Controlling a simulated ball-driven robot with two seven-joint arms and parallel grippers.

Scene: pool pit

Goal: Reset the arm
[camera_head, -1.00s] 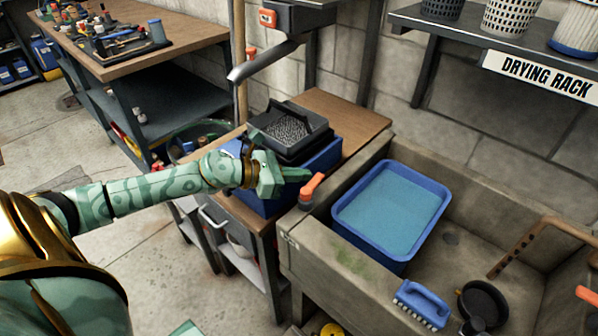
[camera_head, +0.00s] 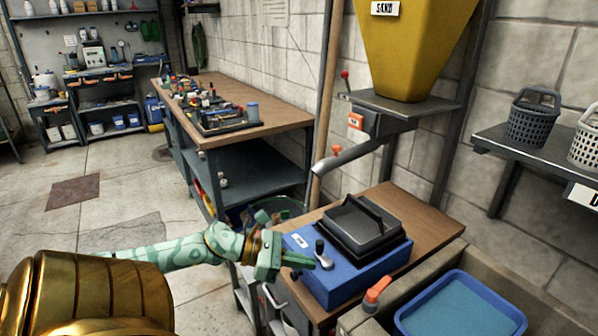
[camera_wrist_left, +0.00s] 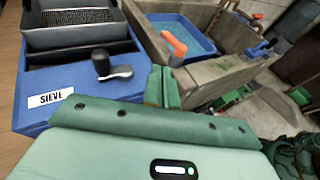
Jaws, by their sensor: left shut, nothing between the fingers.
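My left arm comes in from the left in the head view, green with a gold shoulder. Its gripper (camera_head: 304,262) is shut and empty, beside the front of the blue sieve box (camera_head: 330,282). The fingers also show in the left wrist view (camera_wrist_left: 162,87), closed together, with the sieve box (camera_wrist_left: 60,98) to their left. I cannot tell whether the fingers touch the box. My right gripper does not show in the head view.
A stone sink with a blue water tub (camera_head: 465,308) is at the lower right, an orange-handled tap (camera_head: 377,291) at its corner. A yellow sand hopper (camera_head: 412,45) hangs above the sieve. A workbench (camera_head: 245,118) stands behind. Floor at left is open.

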